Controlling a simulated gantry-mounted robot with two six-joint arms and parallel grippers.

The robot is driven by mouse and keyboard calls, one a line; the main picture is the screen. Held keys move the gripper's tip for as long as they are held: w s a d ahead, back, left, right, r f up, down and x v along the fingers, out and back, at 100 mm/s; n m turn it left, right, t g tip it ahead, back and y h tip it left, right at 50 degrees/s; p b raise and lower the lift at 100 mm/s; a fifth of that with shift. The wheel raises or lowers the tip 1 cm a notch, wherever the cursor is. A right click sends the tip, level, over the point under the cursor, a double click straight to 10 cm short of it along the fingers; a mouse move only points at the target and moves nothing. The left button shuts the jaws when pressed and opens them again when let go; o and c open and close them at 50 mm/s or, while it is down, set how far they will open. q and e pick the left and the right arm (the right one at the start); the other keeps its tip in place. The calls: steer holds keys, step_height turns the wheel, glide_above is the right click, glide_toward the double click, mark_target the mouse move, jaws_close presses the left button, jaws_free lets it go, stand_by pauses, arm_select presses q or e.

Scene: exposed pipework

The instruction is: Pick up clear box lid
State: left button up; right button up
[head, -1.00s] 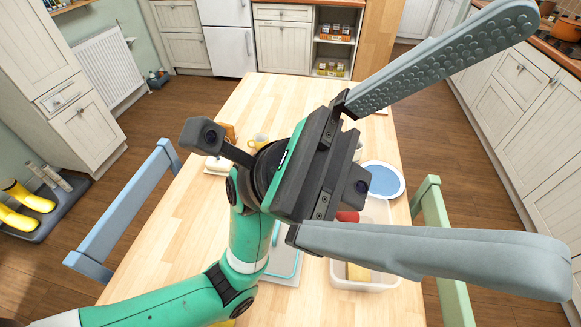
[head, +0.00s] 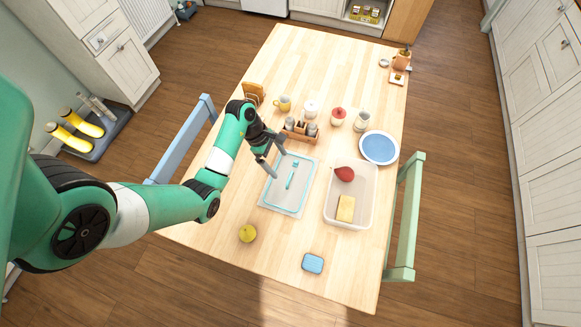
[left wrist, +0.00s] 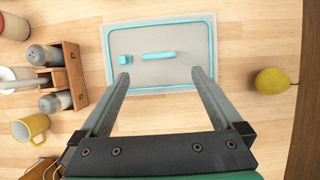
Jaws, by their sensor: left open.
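The clear box lid (head: 281,202) lies flat on the wooden table, left of the clear box (head: 337,217). It is a translucent rectangle with a teal line around its edge and a teal bar in its middle. In the left wrist view the lid (left wrist: 192,42) lies ahead of the fingers, with the teal bar and a small teal piece on it. My left gripper (head: 272,163) is open and empty, at the lid's upper left in the head view. In the left wrist view its fingertips (left wrist: 160,73) reach the lid's near edge. I cannot tell whether they touch it. My right gripper is not in view.
The box holds a red item (head: 344,174) and a yellow block (head: 346,208). A wooden caddy (head: 300,133) with shakers stands close behind the gripper. A yellow mug (head: 283,103), blue plate (head: 380,147), yellow fruit (head: 248,233) and blue case (head: 313,263) surround the lid.

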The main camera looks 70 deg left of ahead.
arm_select(q)
steer(key=b+x, duration=0.1)
steer(key=x, duration=0.4)
steer(key=shift+w+f, duration=0.1)
steer(key=shift+f, duration=0.05)
steer(key=b+x, duration=0.3)
steer(key=x, duration=0.2)
steer(key=shift+a+f, duration=0.15)
steer(key=c, duration=1.1)
